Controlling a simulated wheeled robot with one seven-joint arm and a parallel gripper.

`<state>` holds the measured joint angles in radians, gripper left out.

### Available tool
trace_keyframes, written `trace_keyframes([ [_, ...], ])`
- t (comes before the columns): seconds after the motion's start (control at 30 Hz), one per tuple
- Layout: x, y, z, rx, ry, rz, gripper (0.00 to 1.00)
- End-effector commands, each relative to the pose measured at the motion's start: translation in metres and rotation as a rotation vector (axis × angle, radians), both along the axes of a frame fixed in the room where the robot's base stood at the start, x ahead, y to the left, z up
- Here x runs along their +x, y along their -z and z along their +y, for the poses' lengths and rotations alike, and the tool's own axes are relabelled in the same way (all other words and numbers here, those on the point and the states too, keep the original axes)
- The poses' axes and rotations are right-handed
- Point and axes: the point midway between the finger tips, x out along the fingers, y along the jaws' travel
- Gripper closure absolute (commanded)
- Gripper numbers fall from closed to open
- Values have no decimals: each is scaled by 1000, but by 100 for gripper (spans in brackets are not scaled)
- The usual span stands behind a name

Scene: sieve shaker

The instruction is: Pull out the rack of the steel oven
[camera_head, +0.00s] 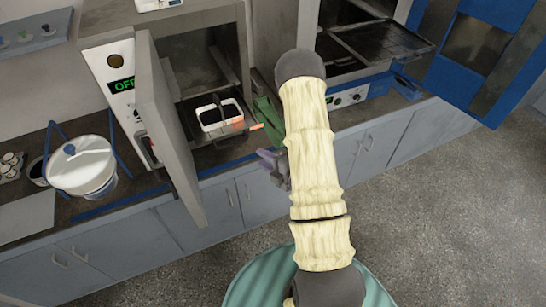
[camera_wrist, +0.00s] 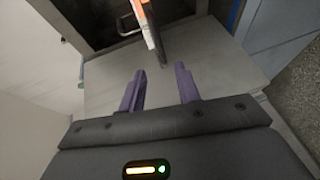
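The steel oven (camera_head: 244,65) stands on the counter at the left of centre in the head view, its grey door (camera_head: 165,120) swung open. Its dark rack (camera_head: 187,119) shows low in the chamber; the arm hides part of the oven's right side. A white two-part container (camera_head: 218,114) with an orange grip stands on or over the rack. My gripper (camera_head: 270,158) is in front of the oven's lower right. In the wrist view its purple fingers (camera_wrist: 160,90) are apart with nothing between them. An orange, white and black bar (camera_wrist: 148,28) lies just beyond them.
A blue oven (camera_head: 380,80) with its blue door (camera_head: 475,50) open and a rack (camera_head: 385,40) showing stands at the right. A white lidded pot (camera_head: 82,167) is on the left counter. Grey cabinets (camera_head: 245,200) line the front; the floor at the lower right is clear.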

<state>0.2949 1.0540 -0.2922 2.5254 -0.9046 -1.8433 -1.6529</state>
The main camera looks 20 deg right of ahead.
Motion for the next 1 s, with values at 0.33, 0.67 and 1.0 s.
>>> trace_keyframes([
  [0.33,-28,-5,-12,2,1,1,67],
  [0.67,-28,-5,-12,1,0,-1,67],
  [1.0,-20,-1,-8,6,6,57,67],
])
